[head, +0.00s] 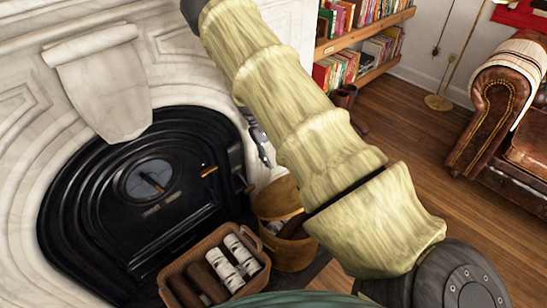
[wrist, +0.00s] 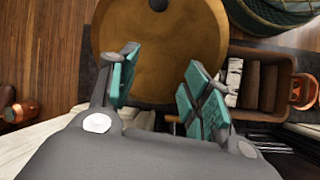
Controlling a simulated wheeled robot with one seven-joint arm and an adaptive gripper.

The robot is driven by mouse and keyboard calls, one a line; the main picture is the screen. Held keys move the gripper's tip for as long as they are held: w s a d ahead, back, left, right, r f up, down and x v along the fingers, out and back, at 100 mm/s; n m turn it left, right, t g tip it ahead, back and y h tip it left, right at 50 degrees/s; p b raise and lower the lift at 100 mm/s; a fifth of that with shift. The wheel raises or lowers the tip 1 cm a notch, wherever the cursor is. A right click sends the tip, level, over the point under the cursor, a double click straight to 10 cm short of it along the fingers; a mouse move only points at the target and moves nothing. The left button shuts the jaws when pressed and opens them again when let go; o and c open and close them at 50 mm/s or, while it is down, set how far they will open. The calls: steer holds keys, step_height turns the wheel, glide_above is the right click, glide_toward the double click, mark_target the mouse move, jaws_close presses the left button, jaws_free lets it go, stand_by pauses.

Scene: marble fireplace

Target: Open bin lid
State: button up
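The bin (head: 287,253) is a brass-coloured round bucket on the floor, right of the log basket in the head view. In the wrist view its round brass top (wrist: 190,35) with a dark knob fills the upper middle. It looks like the lid, but I cannot tell how far it is open. In the head view a dark and whitish patch shows at the bin's top, partly behind my arm. My gripper (wrist: 155,85) is open, its teal-padded fingers apart over the near edge of the round top. In the head view a grey finger of my gripper (head: 262,146) shows above the bin.
A wicker basket (head: 172,290) with white and brown logs stands close beside the bin. The black fireplace (head: 95,215) is behind it. A bookshelf (head: 385,22) and leather armchair (head: 492,120) stand right. Wooden floor (head: 420,130) between them is largely clear.

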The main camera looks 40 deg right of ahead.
steer(key=shift+s+d+r, duration=0.1)
steer(key=shift+r, duration=0.1)
step_height(320, 180, up, 10)
steer(key=shift+f, duration=0.2)
stand_by(0.3)
stand_by(0.4)
steer(key=t+p, duration=0.3)
steer(key=p, duration=0.3)
glide_above(278, 218)
steer(key=s+a, duration=0.2)
steer(key=s, duration=0.1)
step_height(278, 218, down, 16)
steer(key=f, duration=0.1)
steer(key=s+a+r+t+p, duration=0.1)
steer(key=s+a+p, duration=0.1)
steer(key=s+a, duration=0.4)
steer(key=s+a+r+t+y+p, duration=0.1)
steer(key=s+a+r, duration=0.1)
steer(key=s+a, duration=0.5)
steer(key=s, duration=0.4)
steer(key=shift+s+r+n+t+p, duration=0.2)
steer(key=shift+n+t+p, duration=0.1)
steer(key=shift+t+p, duration=0.1)
